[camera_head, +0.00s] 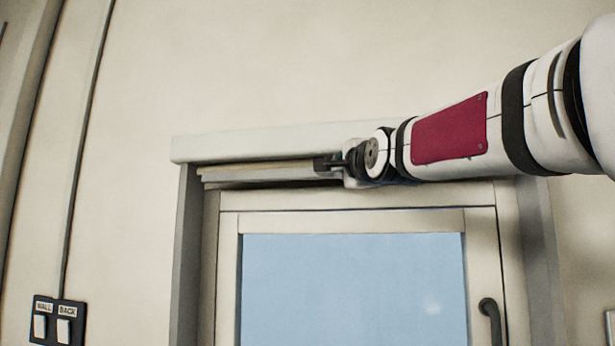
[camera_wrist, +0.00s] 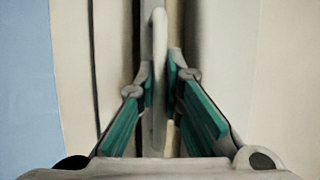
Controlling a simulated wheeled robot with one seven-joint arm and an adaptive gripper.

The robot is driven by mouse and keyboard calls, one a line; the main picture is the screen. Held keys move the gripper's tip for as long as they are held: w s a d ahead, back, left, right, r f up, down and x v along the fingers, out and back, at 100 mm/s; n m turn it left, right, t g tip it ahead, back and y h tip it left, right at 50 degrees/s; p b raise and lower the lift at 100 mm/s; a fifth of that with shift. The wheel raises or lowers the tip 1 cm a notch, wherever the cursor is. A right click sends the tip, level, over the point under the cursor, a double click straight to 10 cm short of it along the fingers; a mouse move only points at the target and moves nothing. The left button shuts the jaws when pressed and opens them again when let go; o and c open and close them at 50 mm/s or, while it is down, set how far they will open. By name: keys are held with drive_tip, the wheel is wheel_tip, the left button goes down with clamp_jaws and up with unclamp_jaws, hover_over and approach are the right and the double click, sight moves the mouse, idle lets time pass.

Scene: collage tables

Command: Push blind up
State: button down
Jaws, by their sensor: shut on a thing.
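The blind (camera_head: 255,173) is a narrow pale strip gathered high in the window frame, just under the pale top casing. My gripper (camera_head: 326,164) reaches in from the right at the blind's level, near the top middle of the window. In the wrist view, my gripper's green-padded fingers (camera_wrist: 161,92) are closed on a thin pale upright piece (camera_wrist: 159,45), which looks like the blind's edge or pull. The right part of the blind is hidden behind my gripper and arm.
The window pane (camera_head: 350,285) below is uncovered and pale blue, with a dark handle (camera_head: 491,322) at its right. A switch panel (camera_head: 58,319) labelled WALL and BACK is on the wall at the lower left. The wall above is clear.

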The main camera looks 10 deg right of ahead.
drive_tip(key=shift+s+r, duration=0.15)
drive_tip(key=shift+r, duration=0.35)
drive_tip(key=c, duration=1.8)
unclamp_jaws()
drive_tip(key=shift+o, duration=0.6)
drive_tip(key=shift+f, duration=0.1)
drive_tip(key=shift+f, duration=0.1)
